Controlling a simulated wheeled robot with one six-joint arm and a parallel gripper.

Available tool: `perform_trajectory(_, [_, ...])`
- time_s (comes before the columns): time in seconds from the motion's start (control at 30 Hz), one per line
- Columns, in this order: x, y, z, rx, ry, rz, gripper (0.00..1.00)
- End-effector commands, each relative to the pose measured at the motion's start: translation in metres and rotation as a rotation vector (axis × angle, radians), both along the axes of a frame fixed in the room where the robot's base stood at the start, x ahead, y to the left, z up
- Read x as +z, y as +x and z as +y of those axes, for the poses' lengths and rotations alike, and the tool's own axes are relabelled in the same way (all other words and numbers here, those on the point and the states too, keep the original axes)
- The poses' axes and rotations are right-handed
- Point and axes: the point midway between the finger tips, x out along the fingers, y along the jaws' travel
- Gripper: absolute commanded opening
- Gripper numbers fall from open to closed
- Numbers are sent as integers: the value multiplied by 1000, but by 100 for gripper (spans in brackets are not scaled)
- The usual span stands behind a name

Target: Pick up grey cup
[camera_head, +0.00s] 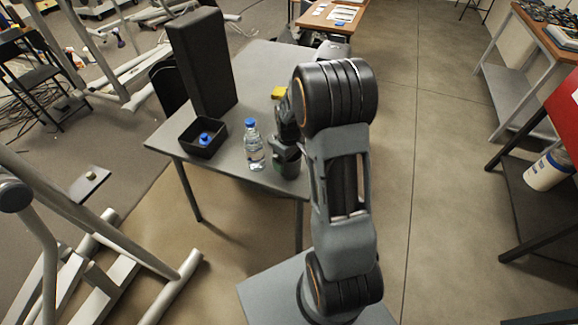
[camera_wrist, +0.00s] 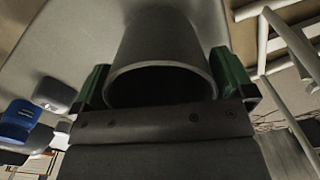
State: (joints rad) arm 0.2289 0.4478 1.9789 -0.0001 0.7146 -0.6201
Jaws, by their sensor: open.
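The grey cup (camera_wrist: 160,45) is large in the wrist view, its open rim facing the camera. My gripper (camera_wrist: 164,78) is open, with one green-lined finger on each side of the cup. Whether the fingers touch the cup's wall is not clear. In the head view the cup (camera_head: 287,164) is a dark grey cylinder at the near right part of the grey table (camera_head: 228,167), partly hidden by my arm and gripper.
A clear water bottle (camera_head: 254,150) with a blue cap stands just left of the cup. A black open box (camera_head: 190,143) holding a blue item is further left. A tall black block (camera_head: 203,65) stands behind it. A yellow item (camera_head: 279,92) lies further back.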

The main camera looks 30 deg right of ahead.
Motion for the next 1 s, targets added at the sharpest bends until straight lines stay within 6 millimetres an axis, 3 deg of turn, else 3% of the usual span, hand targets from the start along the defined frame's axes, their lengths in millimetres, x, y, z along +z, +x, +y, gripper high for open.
perform_trajectory(0.27, [-2, 0, 0, 0, 0, 0, 99])
perform_trajectory(0.67, [-1, 0, 0, 0, 0, 0, 61])
perform_trajectory(1.0, [3, 0, 0, 0, -1, -1, 60])
